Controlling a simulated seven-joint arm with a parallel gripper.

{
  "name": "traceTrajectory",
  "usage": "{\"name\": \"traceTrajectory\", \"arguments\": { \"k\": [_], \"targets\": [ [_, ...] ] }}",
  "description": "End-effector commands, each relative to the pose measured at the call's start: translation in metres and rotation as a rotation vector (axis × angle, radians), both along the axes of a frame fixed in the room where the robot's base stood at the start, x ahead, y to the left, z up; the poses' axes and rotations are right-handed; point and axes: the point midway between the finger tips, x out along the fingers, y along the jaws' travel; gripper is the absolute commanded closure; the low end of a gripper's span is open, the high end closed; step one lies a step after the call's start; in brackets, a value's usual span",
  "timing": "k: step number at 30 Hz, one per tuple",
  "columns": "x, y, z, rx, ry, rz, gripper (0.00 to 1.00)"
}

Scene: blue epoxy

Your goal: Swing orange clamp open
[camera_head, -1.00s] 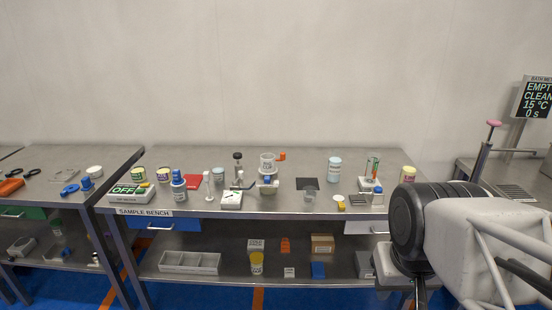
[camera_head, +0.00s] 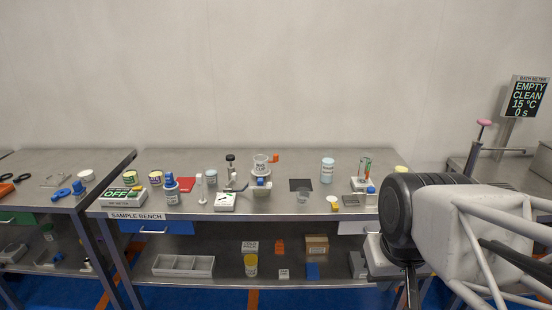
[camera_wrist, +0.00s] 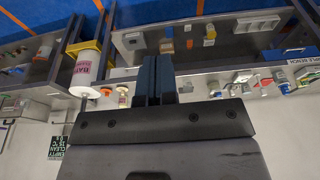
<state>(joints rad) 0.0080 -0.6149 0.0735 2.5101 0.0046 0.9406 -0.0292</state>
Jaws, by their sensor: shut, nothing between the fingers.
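An orange part that looks like the clamp (camera_head: 273,158) sticks out to the right beside a clear cup (camera_head: 260,163) at the middle of the sample bench. It is small in the head view, and I cannot tell how far it is swung. My gripper (camera_wrist: 155,65) shows in the wrist view with its two dark fingers together, shut and empty. The gripper is well away from the bench's middle, low at the right in the head view, where my arm hides part of the bench. I cannot make out the clamp in the wrist view.
A lower shelf holds a grey tray (camera_head: 183,266). A pink-topped post (camera_head: 484,123) stands at the right.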

Motion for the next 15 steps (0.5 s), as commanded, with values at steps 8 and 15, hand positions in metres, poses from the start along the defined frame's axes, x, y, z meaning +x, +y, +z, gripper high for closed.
{"name": "traceTrajectory", "arguments": {
  "k": [8,15],
  "targets": [
    [0.056,0.009,0.02,0.016,0.001,0.165,1.0],
    [0.122,0.02,0.038,0.034,-0.014,0.365,1.0]
  ]
}}
